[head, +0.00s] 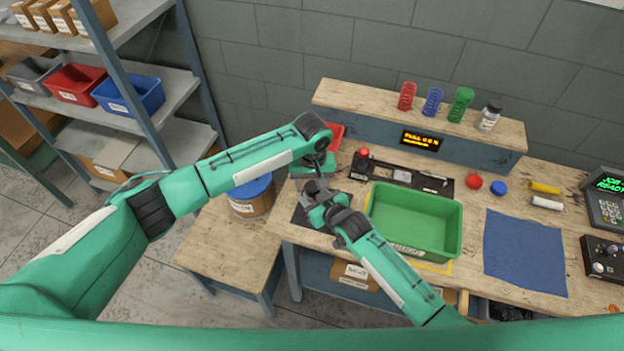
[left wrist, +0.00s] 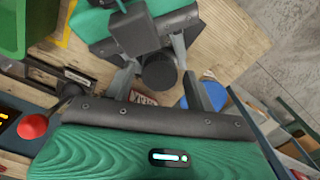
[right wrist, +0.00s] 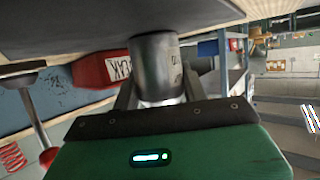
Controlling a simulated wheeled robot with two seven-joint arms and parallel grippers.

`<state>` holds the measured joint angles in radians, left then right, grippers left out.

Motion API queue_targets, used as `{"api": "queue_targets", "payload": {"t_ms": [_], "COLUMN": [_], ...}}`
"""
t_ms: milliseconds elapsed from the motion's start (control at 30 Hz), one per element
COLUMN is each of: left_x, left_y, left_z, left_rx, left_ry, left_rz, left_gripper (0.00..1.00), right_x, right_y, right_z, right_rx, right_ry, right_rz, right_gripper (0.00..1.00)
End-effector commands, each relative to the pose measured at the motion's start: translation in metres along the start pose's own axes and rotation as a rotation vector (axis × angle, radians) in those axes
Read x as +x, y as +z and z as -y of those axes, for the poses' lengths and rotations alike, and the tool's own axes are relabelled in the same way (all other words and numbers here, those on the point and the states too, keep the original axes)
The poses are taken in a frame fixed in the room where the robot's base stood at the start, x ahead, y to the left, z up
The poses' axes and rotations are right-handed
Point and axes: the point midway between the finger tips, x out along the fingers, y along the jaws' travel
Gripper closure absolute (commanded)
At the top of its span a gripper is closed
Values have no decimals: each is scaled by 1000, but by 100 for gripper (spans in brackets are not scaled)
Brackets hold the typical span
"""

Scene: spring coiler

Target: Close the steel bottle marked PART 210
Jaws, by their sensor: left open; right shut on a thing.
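The steel bottle (right wrist: 155,65) is a grey metal cylinder with dark print on its side, only partly legible. In the right wrist view, which looks upside down, it stands at the dark mat. My right gripper (right wrist: 157,92) is shut on it; it also shows in the head view (head: 325,203). My left gripper (left wrist: 156,88) is open above it, coming from the left in the head view (head: 316,176). Between its fingers a dark round piece (left wrist: 160,70) shows, apparently a black cap. I cannot tell whether it is seated on the bottle. The grippers mostly hide the bottle in the head view.
A dark mat (head: 304,218) lies under the grippers. A green tray (head: 458,225) stands right of them, with a blue cloth (head: 524,254) beyond. A black fixture (head: 440,190) and a red bin (head: 337,130) are behind. A blue-lidded drum (head: 250,193) stands at left.

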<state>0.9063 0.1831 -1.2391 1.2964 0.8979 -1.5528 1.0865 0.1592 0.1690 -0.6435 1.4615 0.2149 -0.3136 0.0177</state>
Motion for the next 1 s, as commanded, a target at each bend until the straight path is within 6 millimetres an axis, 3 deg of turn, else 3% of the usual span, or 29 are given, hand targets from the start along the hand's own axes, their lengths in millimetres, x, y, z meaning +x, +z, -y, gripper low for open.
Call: {"api": "queue_targets", "payload": {"t_ms": [133,333,367,533,800,1000], "left_x": [0,0,0,0,0,0], "left_y": [0,0,0,0,0,-1], "left_z": [0,0,0,0,1,1], "left_rx": [0,0,0,37,266,288], "left_ry": [0,0,0,0,-1,-2], "left_rz": [0,0,0,0,0,0], "left_gripper": [49,88,90,90,90,90], "right_x": [0,0,0,0,0,0], "right_y": [-1,-1,-1,-1,0,0], "right_z": [0,0,0,0,0,0], "right_rx": [0,0,0,0,0,0], "right_ry": [0,0,0,0,1,1], "right_rz": [-1,-1,-1,-1,-1,-1], "right_gripper": [100,100,100,100,100,100]}}
